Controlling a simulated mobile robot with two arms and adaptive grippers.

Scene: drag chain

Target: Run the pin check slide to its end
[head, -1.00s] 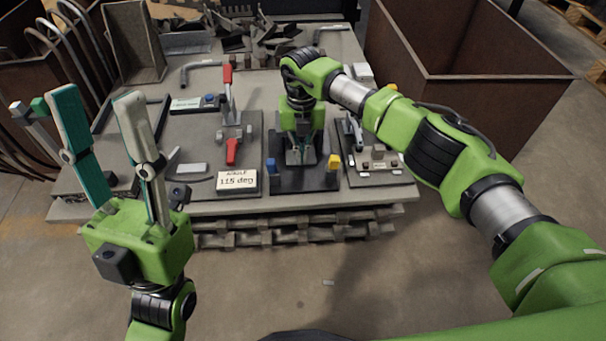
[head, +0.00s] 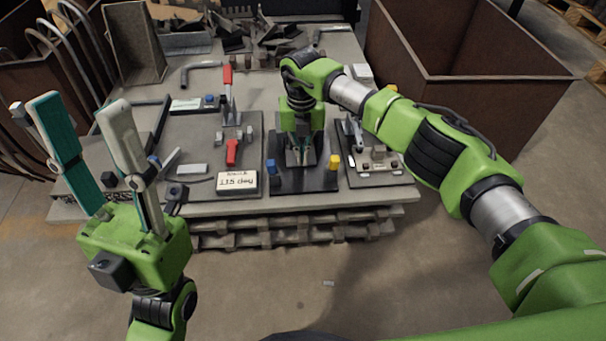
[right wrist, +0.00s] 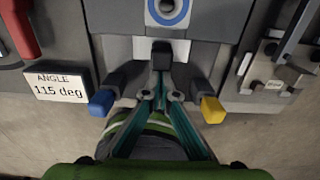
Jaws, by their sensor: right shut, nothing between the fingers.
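The pin check fixture is a dark plate (head: 318,182) at the table's front, with a blue-tipped post (head: 271,166) and a yellow-tipped post (head: 334,162). In the right wrist view, a small black block (right wrist: 162,53) stands on the fixture's centreline, below a grey block with a blue ring (right wrist: 168,10). I cannot tell which part is the slide. My right gripper (right wrist: 161,82) is shut and empty, its tips at the block's near side; contact is unclear. It also shows in the head view (head: 301,160). My left gripper (head: 82,106) is open and empty, raised left of the fixture.
Left of the fixture are a red-handled clamp (head: 228,90) and a sign reading 115 deg (head: 237,181). A smaller plate with pins (head: 376,170) lies to the right. A rusty bin (head: 470,75) stands at the right.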

